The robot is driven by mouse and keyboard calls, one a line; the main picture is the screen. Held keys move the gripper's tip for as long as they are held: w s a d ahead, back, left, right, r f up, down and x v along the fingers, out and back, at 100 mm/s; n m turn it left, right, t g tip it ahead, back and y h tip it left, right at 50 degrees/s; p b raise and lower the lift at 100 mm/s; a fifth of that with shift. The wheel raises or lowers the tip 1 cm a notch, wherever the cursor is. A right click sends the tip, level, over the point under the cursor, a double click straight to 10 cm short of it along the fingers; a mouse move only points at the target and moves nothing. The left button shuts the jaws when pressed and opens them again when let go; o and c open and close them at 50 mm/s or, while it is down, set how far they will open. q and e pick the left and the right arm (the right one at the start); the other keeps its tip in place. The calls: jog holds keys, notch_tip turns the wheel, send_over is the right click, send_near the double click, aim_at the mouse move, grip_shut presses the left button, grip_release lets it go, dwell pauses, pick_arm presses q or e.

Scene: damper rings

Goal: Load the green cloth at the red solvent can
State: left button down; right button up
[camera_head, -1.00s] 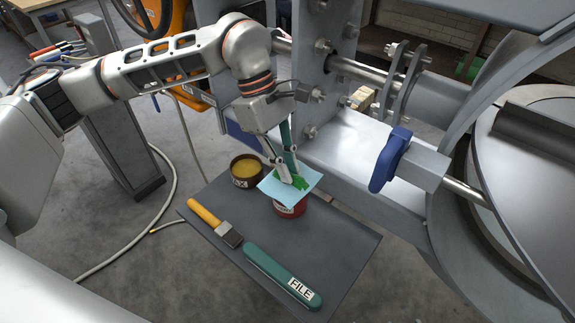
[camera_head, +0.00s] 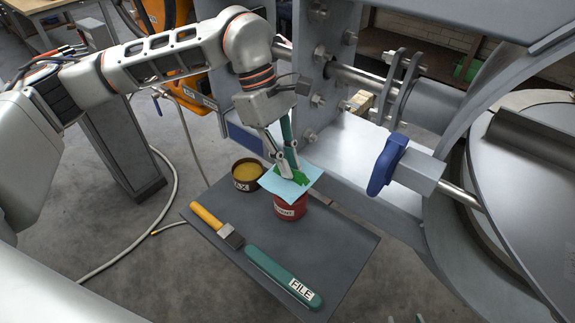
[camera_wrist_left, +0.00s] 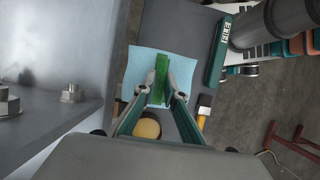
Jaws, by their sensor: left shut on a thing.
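My left gripper (camera_head: 291,178) points down above the red solvent can (camera_head: 291,208). It is shut on a bright green piece of cloth (camera_wrist_left: 160,80), which stands up between the fingertips. A flat pale blue square sheet (camera_head: 275,186) lies around the fingertips, over the can's top; it also shows in the left wrist view (camera_wrist_left: 142,65). The sheet hides the can's opening, and I cannot tell whether the cloth touches the can. My right gripper shows no clear fingertips in either view.
A tin of yellow wax (camera_head: 246,173) stands just left of the can. A yellow-handled brush (camera_head: 208,216) and a green file (camera_head: 275,272) lie at the front of the grey tray (camera_head: 335,262). A steel frame with a blue handle (camera_head: 388,165) bounds the right side.

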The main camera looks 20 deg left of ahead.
aim_at(297, 172)
pick_arm(q)
jog(key=shift+r+p, duration=1.1)
jog(key=shift+r, duration=1.1)
pick_arm(e)
jog(key=r, duration=0.3)
jog(key=shift+w+r, duration=0.15)
jog(key=shift+w, duration=0.25)
pick_arm(q)
jog(key=shift+f, duration=0.1)
